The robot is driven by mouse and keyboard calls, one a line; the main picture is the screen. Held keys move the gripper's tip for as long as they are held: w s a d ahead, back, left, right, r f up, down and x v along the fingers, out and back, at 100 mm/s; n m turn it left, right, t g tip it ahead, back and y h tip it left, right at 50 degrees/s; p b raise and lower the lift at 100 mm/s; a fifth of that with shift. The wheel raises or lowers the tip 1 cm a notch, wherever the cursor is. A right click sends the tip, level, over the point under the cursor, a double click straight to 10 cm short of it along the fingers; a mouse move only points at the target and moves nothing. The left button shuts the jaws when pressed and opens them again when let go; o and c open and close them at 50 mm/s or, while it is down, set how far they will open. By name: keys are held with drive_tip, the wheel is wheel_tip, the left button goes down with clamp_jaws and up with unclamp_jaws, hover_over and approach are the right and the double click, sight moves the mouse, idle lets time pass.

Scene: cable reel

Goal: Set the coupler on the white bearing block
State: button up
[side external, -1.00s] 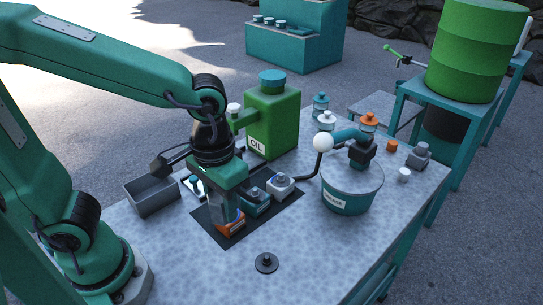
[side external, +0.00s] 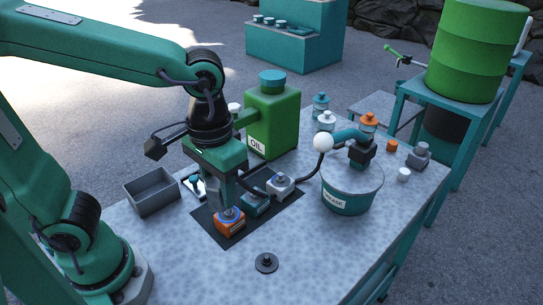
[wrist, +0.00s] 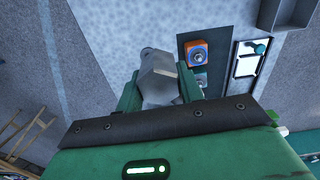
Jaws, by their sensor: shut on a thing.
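My gripper (side external: 228,203) points down above the row of blocks, just over the orange block. In the wrist view my gripper (wrist: 160,88) is shut on a grey faceted piece (wrist: 158,78), which looks like the coupler. In the side view the fingers mostly hide that piece. The white bearing block (side external: 281,184) stands at the far right end of the row, apart from my gripper. I cannot make it out in the wrist view, where my gripper covers that area.
The orange block (side external: 229,223) and teal block (side external: 257,203) share the dark mat (side external: 236,237) with the white one. A black cable curves past the white block to the grease tub (side external: 350,193). The green oil can (side external: 275,120) stands behind. The front table is mostly clear, except a dark disc (side external: 266,262).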

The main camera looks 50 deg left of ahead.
drive_tip(key=shift+w, duration=0.1)
drive_tip(key=shift+w, duration=0.55)
drive_tip(key=w+a+f+n, duration=0.2)
drive_tip(key=w+a, duration=0.1)
drive_tip(key=w, duration=0.4)
drive_tip(key=w+a+f+n, duration=0.2)
drive_tip(key=w+a, duration=0.1)
drive_tip(key=w, duration=0.5)
drive_tip(key=w+a+f+n, duration=0.3)
drive_tip(key=w, duration=0.5)
drive_tip(key=shift+w+a, duration=0.15)
drive_tip(key=shift+a, duration=0.05)
drive_tip(key=shift+f, duration=0.2)
drive_tip(key=shift+f, duration=4)
